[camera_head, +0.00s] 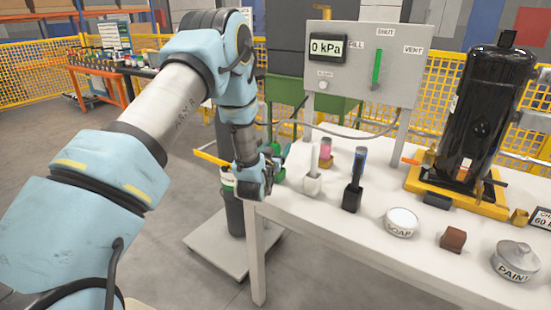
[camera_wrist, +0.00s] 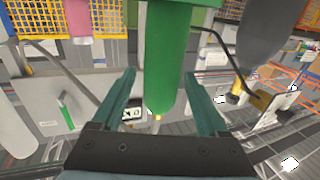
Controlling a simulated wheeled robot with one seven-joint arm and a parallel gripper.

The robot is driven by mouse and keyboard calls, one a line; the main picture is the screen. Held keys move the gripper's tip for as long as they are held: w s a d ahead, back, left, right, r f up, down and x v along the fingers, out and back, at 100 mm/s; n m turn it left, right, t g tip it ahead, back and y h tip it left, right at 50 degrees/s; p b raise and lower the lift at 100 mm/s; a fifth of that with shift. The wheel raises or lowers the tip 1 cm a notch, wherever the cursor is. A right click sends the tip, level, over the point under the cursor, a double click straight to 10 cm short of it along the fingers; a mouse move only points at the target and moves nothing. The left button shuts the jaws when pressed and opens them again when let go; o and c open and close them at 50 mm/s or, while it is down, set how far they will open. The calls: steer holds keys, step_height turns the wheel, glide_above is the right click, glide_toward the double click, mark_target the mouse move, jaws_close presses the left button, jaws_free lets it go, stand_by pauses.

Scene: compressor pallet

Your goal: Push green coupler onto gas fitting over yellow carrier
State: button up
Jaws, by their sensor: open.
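My gripper (camera_head: 268,174) is beyond the left end of the white table, far from the black compressor. The green coupler (camera_wrist: 167,50) is a long green cylinder with a small brass tip, between my open fingers in the wrist view. A gap shows beside it; I cannot tell whether either finger touches it. Only a bit of green (camera_head: 279,175) shows beside my gripper in the head view. The yellow carrier (camera_head: 455,199) is under the compressor (camera_head: 482,115) at the table's right. A small brass part (camera_head: 429,158), perhaps the gas fitting, is at its left side.
A panel (camera_head: 366,60) reading 0 kPa stands behind. A dark gas cylinder (camera_head: 234,212) stands below my gripper.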

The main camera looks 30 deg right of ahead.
steer(key=shift+x, duration=1.05)
jaws_close()
